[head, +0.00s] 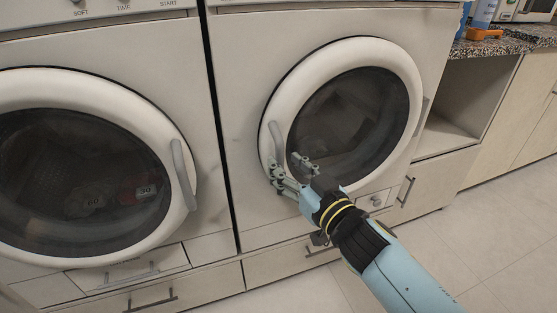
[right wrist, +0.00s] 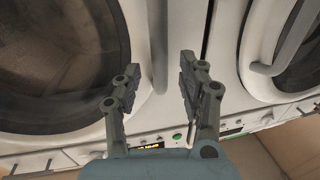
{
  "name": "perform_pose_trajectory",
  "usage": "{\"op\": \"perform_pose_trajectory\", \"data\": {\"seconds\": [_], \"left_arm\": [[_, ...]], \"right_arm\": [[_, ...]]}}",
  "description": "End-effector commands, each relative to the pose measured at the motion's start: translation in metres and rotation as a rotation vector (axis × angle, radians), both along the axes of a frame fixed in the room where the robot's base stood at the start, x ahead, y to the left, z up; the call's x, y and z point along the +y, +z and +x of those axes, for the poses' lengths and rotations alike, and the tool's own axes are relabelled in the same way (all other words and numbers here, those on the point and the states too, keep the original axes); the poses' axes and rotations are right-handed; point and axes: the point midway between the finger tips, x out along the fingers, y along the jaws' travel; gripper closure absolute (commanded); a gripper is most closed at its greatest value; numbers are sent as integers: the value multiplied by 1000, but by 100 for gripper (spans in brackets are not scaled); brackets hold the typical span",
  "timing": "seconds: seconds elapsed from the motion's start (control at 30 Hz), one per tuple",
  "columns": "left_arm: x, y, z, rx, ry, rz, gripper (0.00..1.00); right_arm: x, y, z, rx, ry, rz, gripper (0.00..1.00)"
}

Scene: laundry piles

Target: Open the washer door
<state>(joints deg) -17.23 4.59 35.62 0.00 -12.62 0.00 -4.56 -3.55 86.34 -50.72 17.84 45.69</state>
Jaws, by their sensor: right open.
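Two white front-loading machines stand side by side, and no label I can read says which is the washer. The right machine's round door (head: 402,62) is shut, with a curved grey handle (head: 276,142) on its left edge. My right gripper (head: 287,163) is open at the lower end of this handle, in front of the door rim. In the right wrist view, which looks upside down, the handle (right wrist: 158,45) appears between the spread fingers (right wrist: 159,78); I cannot tell whether they touch it. The left machine's door (head: 92,85) is also shut. My left gripper is out of view.
The left machine's grey handle (head: 183,175) is on its door's right edge, across a narrow dark gap. Drawers (head: 155,300) lie below the machines. An open cubby (head: 462,120) and a speckled counter (head: 510,42) are at right. The tiled floor (head: 480,235) there is clear.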

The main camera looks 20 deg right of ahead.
Motion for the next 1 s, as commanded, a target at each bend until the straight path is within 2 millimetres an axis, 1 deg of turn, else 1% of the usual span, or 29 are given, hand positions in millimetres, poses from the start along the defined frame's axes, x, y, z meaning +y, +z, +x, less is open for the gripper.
{"op": "perform_pose_trajectory", "data": {"seconds": [0.03, 0.1, 0.23, 0.33, 0.57, 0.87, 0.9, 1.0], "left_arm": [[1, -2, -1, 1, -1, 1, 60], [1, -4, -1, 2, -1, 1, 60], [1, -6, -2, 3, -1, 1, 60], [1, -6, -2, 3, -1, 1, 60], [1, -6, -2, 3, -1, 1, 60], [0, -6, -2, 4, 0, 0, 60], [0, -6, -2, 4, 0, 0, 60], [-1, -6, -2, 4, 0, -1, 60]], "right_arm": [[2, 0, 9, -2, 0, 0, 59], [4, -1, 18, 0, 0, 0, 59], [7, -1, 29, 0, 0, 1, 59], [8, 0, 32, 0, 0, 0, 59], [8, 0, 33, 0, 0, 0, 59], [8, 0, 32, 1, 0, 1, 98], [8, 0, 32, 0, 0, 1, 100], [8, 0, 32, 1, 0, 0, 100]]}}
